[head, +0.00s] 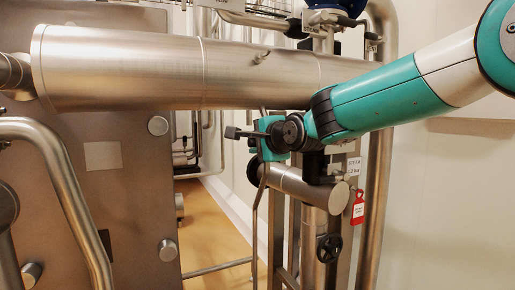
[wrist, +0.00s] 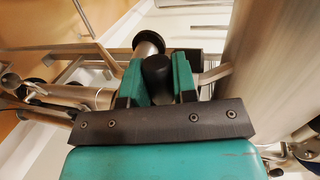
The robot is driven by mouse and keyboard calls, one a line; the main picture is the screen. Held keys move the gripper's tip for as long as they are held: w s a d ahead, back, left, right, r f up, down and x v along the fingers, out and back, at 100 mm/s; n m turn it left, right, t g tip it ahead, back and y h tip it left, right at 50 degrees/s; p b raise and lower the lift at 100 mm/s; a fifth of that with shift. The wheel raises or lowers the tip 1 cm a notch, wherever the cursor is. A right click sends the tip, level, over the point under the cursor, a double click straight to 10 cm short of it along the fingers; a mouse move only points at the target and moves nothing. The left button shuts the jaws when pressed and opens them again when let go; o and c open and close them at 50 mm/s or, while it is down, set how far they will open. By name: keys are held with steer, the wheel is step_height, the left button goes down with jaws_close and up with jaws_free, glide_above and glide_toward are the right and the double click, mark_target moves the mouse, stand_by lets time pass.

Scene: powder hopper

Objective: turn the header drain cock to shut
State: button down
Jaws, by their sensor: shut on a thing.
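My gripper (head: 268,142) is in the middle of the head view, in front of the wall pipework and just above a short steel header (head: 305,187). In the wrist view its two teal fingers (wrist: 158,82) are shut on a black rounded grip, which I take as the drain cock's handle (wrist: 157,70). The grip stands between the fingers, touched from both sides. In the head view my gripper and wrist hide the handle and most of the cock, so its angle is not clear.
A wide steel duct (head: 130,68) runs just above my gripper. A black handwheel (head: 329,248) and a red tag (head: 358,209) are below right. A steel cabinet (head: 125,200) stands left. Open floor (head: 215,240) shows between cabinet and pipework.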

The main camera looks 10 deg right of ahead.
steer(key=shift+f+n, duration=0.3)
steer(key=shift+f, duration=0.4)
steer(key=c, duration=0.9)
jaws_free()
steer(key=shift+b, duration=0.3)
steer(key=shift+c, duration=0.2)
steer(key=shift+r, duration=0.1)
steer(key=shift+r, duration=0.15)
steer(key=shift+s, duration=0.15)
steer(key=v, duration=1.7)
